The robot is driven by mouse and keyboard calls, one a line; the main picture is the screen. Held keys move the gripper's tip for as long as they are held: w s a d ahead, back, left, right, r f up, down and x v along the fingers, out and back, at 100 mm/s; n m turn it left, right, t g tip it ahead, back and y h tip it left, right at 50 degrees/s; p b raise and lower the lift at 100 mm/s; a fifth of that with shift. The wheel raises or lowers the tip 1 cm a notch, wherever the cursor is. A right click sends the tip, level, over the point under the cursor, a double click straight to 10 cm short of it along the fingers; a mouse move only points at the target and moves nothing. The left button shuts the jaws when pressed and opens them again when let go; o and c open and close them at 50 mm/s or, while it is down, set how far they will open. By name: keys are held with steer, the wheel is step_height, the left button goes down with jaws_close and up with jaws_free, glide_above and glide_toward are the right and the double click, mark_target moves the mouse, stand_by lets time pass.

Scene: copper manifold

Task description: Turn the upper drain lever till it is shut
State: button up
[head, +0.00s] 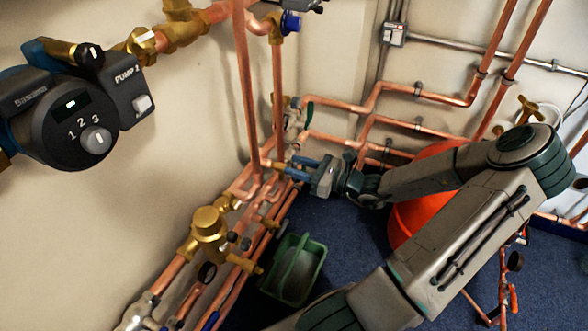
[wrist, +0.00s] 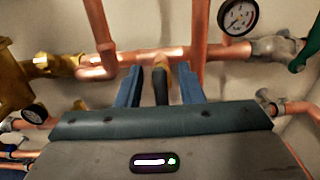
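My gripper (head: 288,165) reaches left to the copper pipes by the wall in the head view. In the wrist view its two blue fingers (wrist: 160,76) stand apart. A short dark, brass-tinged handle (wrist: 161,88) sits between them, below a horizontal copper pipe (wrist: 150,55). It looks like the drain lever, but I cannot be sure. A narrow gap shows on each side of it, so the fingers surround it without visibly gripping. In the head view the lever is too small and partly hidden by the fingers to read its angle.
A pressure gauge (wrist: 238,17) is at upper right in the wrist view. Vertical copper pipes (head: 243,80) rise close to my gripper. A green bucket (head: 316,262) stands on the blue floor below. A red-orange vessel (head: 402,222) is behind my arm. A pump (head: 72,115) hangs at left.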

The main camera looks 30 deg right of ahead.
steer(key=shift+w+a, duration=0.35)
steer(key=shift+w, duration=0.1)
jaws_close()
